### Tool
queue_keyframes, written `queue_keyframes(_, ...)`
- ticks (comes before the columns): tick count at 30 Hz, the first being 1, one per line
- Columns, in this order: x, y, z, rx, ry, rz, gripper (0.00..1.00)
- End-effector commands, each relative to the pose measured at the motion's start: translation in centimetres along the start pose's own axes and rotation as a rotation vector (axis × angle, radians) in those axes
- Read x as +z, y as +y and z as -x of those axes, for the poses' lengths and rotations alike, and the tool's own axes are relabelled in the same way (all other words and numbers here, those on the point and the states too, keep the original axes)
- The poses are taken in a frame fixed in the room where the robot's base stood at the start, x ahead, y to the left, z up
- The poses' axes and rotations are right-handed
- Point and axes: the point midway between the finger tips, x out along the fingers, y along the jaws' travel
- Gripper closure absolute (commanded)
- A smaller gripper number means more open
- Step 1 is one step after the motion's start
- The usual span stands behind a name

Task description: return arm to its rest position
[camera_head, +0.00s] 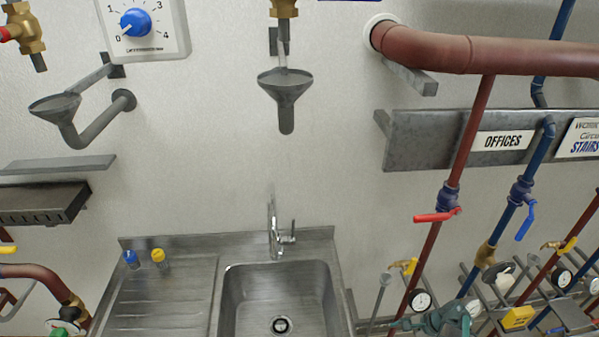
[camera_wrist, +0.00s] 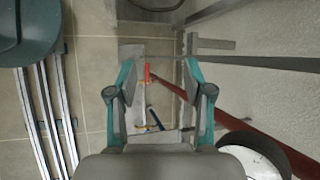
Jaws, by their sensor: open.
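My gripper (camera_wrist: 157,75) shows in the wrist view with its two teal-and-grey fingers spread wide apart. It is open, and nothing is held between the fingers. Beyond the gap lie a red lever (camera_wrist: 147,73) and a blue lever (camera_wrist: 155,120), apart from the fingers as far as I can tell. In the head view a teal-green shape (camera_head: 447,318) shows at the bottom edge among the pipes; I cannot tell whether it is part of my arm.
A red pipe (camera_wrist: 172,84) runs diagonally close by in the wrist view, with a pale wall at right and tiled floor below. The head view shows a steel sink (camera_head: 280,290), a red-handled valve (camera_head: 437,216), a blue-handled valve (camera_head: 525,222) and several gauges at right.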

Motion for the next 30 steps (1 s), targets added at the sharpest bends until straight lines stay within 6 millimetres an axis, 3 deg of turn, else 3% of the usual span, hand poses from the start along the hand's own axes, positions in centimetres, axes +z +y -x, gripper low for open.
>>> queue_keyframes(5,0.8,4.2,-2.5,0.143,0.016,0.201,0.49)
queue_keyframes(14,4.2,12.0,-9.2,0.424,-0.050,0.549,0.49)
queue_keyframes(21,7.8,20.8,-15.0,0.710,-0.172,0.873,0.49)
queue_keyframes(27,10.1,26.5,-17.9,0.880,-0.252,1.021,0.49)
queue_keyframes(30,10.9,28.1,-18.9,0.919,-0.280,1.055,0.49)
